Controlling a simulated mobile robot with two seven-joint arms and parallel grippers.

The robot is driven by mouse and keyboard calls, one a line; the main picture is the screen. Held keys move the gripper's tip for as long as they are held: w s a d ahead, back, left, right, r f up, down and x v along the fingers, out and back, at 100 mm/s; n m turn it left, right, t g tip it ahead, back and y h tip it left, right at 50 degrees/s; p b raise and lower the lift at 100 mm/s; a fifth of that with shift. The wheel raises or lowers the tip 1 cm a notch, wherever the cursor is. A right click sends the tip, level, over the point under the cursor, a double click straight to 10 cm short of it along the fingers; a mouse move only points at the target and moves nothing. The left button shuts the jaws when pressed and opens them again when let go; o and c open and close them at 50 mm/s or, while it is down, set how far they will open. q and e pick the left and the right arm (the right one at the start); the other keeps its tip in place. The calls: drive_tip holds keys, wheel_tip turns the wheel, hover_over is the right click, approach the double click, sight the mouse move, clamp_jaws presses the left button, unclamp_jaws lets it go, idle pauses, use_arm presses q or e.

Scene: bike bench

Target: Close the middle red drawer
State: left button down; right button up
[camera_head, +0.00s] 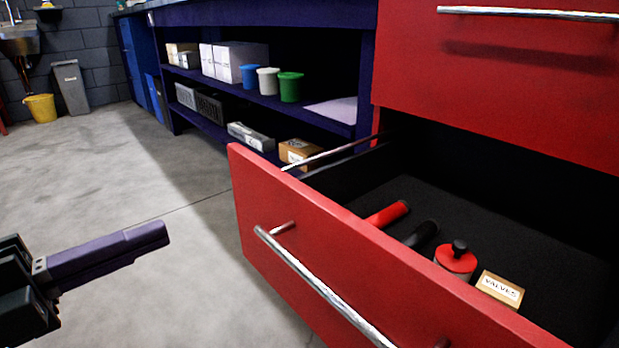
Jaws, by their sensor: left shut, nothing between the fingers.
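The middle red drawer (300,235) is pulled well out of the red cabinet, and its dark inside shows. A long metal handle (318,283) runs across its front; the handle's lower end is cut off by the picture's edge. Inside lie a red grip (387,214), a black grip (422,235), a red round container with a black knob (456,258) and a small box marked VALVES (500,288). My left gripper (166,233) is at the lower left, shut and empty, with its fingers pointing right. It is apart from the drawer front, to its left. My right gripper is not in view.
The drawer above (500,75) is shut, with a metal handle. A dark blue shelf unit (300,108) with boxes and tubs stands behind. A yellow bucket (41,108) and a grey bin (71,88) stand at the far left. The concrete floor left of the drawer is clear.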

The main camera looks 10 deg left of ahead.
sight(278, 186)
use_arm(q)
drive_tip(key=b+x, duration=0.4)
drive_tip(key=x, duration=0.8)
drive_tip(key=shift+w+d, duration=0.1)
drive_tip(key=shift+d, duration=0.05)
drive_tip(key=shift+w+d, duration=0.25)
drive_tip(key=shift+w, duration=0.1)
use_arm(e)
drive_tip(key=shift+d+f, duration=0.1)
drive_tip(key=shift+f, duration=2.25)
use_arm(q)
drive_tip(key=shift+w+d, duration=0.1)
